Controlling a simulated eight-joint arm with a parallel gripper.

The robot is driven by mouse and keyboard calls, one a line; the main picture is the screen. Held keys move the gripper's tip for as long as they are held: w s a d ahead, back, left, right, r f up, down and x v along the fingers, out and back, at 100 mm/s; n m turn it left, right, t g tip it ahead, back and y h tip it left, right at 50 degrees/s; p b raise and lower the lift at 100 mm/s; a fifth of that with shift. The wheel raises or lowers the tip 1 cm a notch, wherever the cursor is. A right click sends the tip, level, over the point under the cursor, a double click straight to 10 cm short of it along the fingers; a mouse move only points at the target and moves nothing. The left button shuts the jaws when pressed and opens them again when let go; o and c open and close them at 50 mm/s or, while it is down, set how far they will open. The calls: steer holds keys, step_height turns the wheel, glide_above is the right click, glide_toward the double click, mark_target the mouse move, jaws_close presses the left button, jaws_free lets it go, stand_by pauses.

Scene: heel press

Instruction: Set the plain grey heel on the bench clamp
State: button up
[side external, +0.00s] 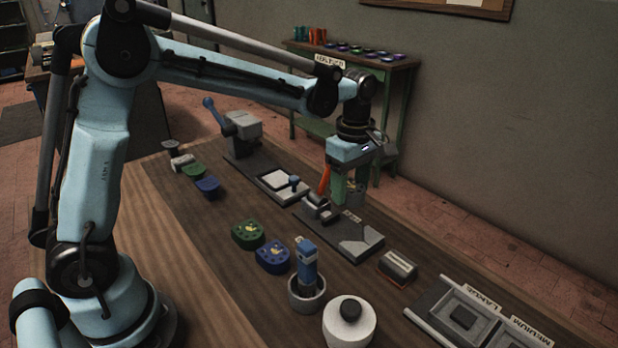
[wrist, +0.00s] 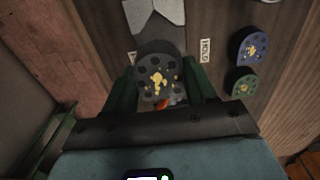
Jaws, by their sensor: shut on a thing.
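A dark grey heel with round holes and yellow blotches on its face (wrist: 156,80) sits between the green fingers of my gripper (wrist: 160,88) in the wrist view. My gripper is shut on it. In the side view my gripper (side external: 348,190) points down over the clamp end of a grey bench fixture, and the heel is hard to make out there. The bench clamp (side external: 317,208) has grey jaws at the left of its base plate (side external: 350,242). In the wrist view the fixture's pale plate (wrist: 155,12) lies beyond the heel. Contact between heel and clamp cannot be told.
Green (side external: 248,234) and blue (side external: 272,257) heels with yellow blotches lie on the bench. A lever press (side external: 243,126) stands farther back. A blue-handled tool in a cup (side external: 306,275), a white pot (side external: 349,325) and labelled trays (side external: 470,315) occupy the near side.

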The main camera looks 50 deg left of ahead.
mark_target(346, 233)
steer(key=shift+f, duration=4.2)
steer(key=shift+f, duration=0.6)
steer(key=o, duration=1.4)
steer(key=shift+r, duration=0.1)
step_height(346, 233, up, 12)
steer(key=shift+f, duration=0.1)
